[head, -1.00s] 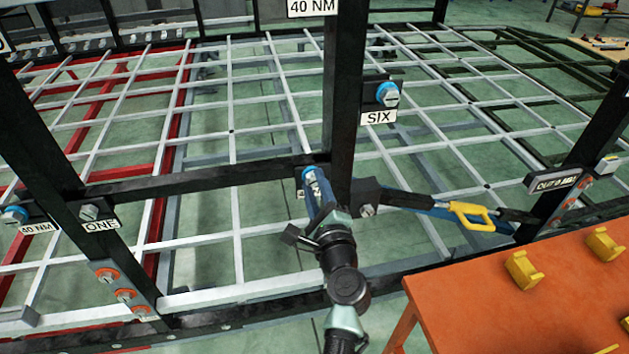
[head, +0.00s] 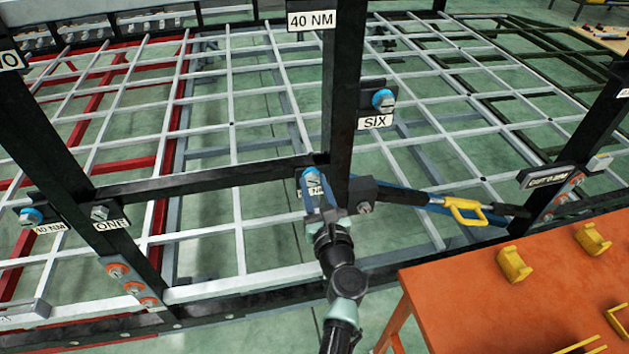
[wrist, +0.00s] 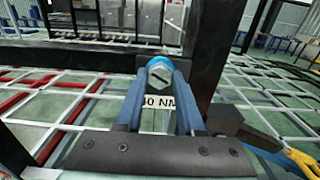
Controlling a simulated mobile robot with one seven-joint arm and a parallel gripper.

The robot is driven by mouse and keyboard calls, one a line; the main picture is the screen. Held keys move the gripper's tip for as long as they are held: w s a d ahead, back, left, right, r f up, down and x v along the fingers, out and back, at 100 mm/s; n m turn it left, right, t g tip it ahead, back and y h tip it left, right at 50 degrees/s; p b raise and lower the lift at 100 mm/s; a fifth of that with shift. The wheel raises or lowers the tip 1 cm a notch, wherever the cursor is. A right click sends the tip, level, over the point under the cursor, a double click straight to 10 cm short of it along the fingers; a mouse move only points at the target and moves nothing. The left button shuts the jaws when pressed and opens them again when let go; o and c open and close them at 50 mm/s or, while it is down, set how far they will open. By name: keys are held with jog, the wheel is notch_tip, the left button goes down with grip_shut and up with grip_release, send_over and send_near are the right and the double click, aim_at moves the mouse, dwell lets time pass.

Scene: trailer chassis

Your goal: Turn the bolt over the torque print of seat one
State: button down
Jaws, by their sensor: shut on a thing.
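A hex-headed bolt with a blue collar (wrist: 160,70) sits on the dark frame, above a print (wrist: 160,102) whose visible part reads "0 NM". My gripper (wrist: 161,76) has one blue finger on each side of this bolt head and is shut on it. In the head view my gripper (head: 312,183) covers most of that print. A plate reading "ONE" (head: 112,224) hangs below a plain silver bolt (head: 99,213) on the left post. Left of it, a blue-collared bolt (head: 31,215) sits above a "40 NM" print (head: 48,228).
A dark upright post (head: 340,110) stands right beside my gripper. A blue-collared bolt (head: 383,99) is above the "SIX" plate (head: 375,122). A yellow-handled tool (head: 465,211) lies right of my gripper. An orange table (head: 470,290) with yellow holders fills the lower right.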

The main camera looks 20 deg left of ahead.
jog(key=m, duration=0.2)
jog(key=m+p, duration=0.1)
jog(key=m, duration=0.1)
jog(key=m+p, duration=0.1)
jog(key=shift+s+d+f+m, duration=0.1)
jog(key=shift+f+m, duration=0.2)
jog(key=shift+m, duration=0.1)
dwell(0.4)
jog(key=c, duration=0.8)
grip_release()
jog(key=shift+o, duration=1.4)
jog(key=shift+d+r, duration=0.1)
jog(key=shift+r, duration=0.15)
jog(key=shift+p, duration=0.3)
